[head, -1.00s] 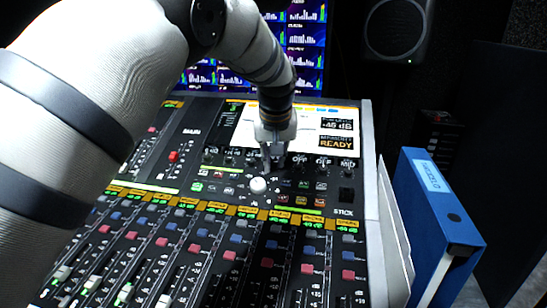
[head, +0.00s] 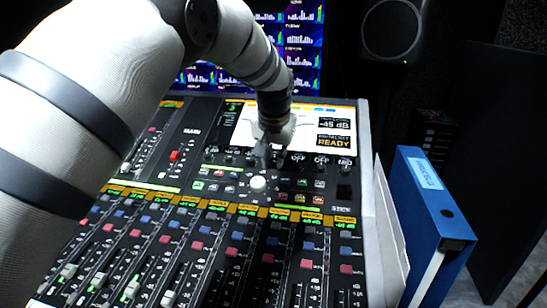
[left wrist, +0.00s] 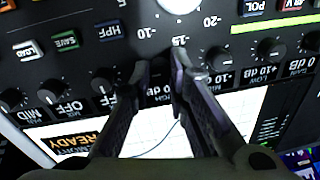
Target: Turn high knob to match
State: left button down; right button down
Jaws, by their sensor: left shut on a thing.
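The mixing console (head: 367,190) has a row of small dark knobs below its lit screen. My left gripper (head: 271,158) reaches down onto this row and is shut on one knob. In that upside-down view, a neighbouring knob (left wrist: 102,83) by an OFF label is on the left. Another knob (left wrist: 218,58) by a -10 dB label is on the right. My right gripper is not in view.
A white round knob (head: 258,183) stands just in front of the gripper. The console screen (head: 310,128) shows "-45 dB" and "READY". Rows of faders fill the front. A blue binder (head: 437,225) stands at the right, and a speaker (head: 396,30) is behind.

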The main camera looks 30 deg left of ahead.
pick_arm(q)
jog(key=c, duration=1.5)
grip_release()
jog(key=shift+r, duration=0.1)
jog(key=v, duration=1.1)
jog(key=shift+s+d+r, duration=0.1)
jog(key=shift+s+r, duration=0.15)
jog(key=shift+r, duration=0.05)
